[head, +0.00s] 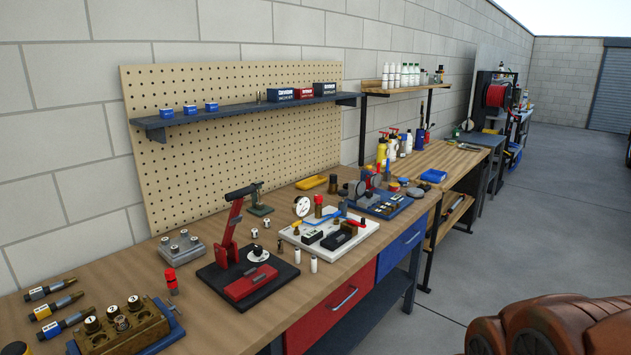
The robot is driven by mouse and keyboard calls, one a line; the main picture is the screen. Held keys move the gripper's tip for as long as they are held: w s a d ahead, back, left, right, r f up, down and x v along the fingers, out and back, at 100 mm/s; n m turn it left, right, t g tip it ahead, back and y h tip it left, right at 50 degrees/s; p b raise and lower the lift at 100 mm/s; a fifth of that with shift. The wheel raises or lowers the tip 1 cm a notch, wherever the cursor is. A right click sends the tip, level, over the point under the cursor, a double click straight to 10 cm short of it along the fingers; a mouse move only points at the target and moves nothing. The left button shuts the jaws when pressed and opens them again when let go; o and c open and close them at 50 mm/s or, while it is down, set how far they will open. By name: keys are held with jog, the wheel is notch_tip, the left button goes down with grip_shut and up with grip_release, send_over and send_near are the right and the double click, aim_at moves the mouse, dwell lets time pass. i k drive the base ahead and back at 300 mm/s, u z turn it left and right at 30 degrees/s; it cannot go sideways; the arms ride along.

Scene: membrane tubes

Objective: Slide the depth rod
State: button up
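I cannot tell for sure which piece is the depth rod; the parts on the bench are small at this distance. A dial gauge (302,206) with a white face stands at the back of a white board (290,234), which also carries dark blocks and a blue part. A red lever press (233,226) stands upright on a black base plate (219,277) to the left of that board. My gripper is not in view.
The wooden workbench (200,335) runs along a block wall. Brass and grey fixture blocks (182,247) and several screwdriver-like tools (52,306) lie at the left. A shelf (240,107) hangs above. Brown rounded shapes (545,325) fill the lower right. The floor (500,240) beyond is clear.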

aim_at(258, 183)
jog(key=z, duration=0.65)
jog(key=i, duration=1.65)
jog(key=u, duration=1.45)
jog(key=i, duration=0.9)
jog(key=u, duration=0.8)
